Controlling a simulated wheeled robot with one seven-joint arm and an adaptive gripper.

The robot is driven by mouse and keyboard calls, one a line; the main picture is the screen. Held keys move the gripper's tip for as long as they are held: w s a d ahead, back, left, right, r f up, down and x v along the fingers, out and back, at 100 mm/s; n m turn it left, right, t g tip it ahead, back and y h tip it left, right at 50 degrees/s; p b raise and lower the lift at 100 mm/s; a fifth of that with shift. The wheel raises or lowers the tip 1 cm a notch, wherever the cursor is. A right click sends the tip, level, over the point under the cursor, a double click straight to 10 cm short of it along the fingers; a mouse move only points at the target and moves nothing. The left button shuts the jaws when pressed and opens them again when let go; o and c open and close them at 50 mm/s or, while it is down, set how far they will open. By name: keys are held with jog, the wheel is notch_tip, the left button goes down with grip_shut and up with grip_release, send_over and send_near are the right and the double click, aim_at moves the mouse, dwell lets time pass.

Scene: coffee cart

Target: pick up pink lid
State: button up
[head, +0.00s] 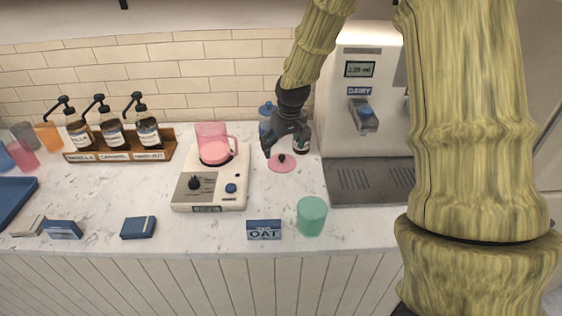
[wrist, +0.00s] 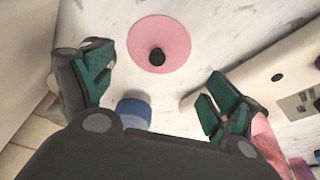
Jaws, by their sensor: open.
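The pink lid (head: 281,164) is a flat round disc with a dark knob, lying on the white marble counter between the white machine and the dairy dispenser. In the wrist view the lid (wrist: 157,42) lies flat with its black knob at its middle, ahead of the fingers and between their lines. My gripper (head: 284,150) is above and right by the lid in the head view, pointing down. In the wrist view its green-padded fingers (wrist: 165,100) are spread wide apart with nothing between them touching.
A white machine (head: 206,192) holding a pink pitcher (head: 214,150) stands left of the lid. A blue-topped bottle (head: 266,117) is just behind my gripper. The dairy dispenser (head: 371,110) stands right. A green cup (head: 312,216) and an OAT sign (head: 264,230) are in front.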

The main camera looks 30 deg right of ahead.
aim_at(283, 158)
jog(key=shift+d+f, duration=0.15)
jog(key=shift+f, duration=0.45)
jog(key=shift+p+x, duration=0.9)
jog(key=shift+x, duration=1.45)
jog(key=shift+s+d, duration=0.1)
jog(key=shift+s, duration=0.05)
jog(key=shift+c, duration=0.2)
jog(key=c, duration=0.8)
jog(key=shift+s, duration=0.1)
jog(key=c, duration=0.3)
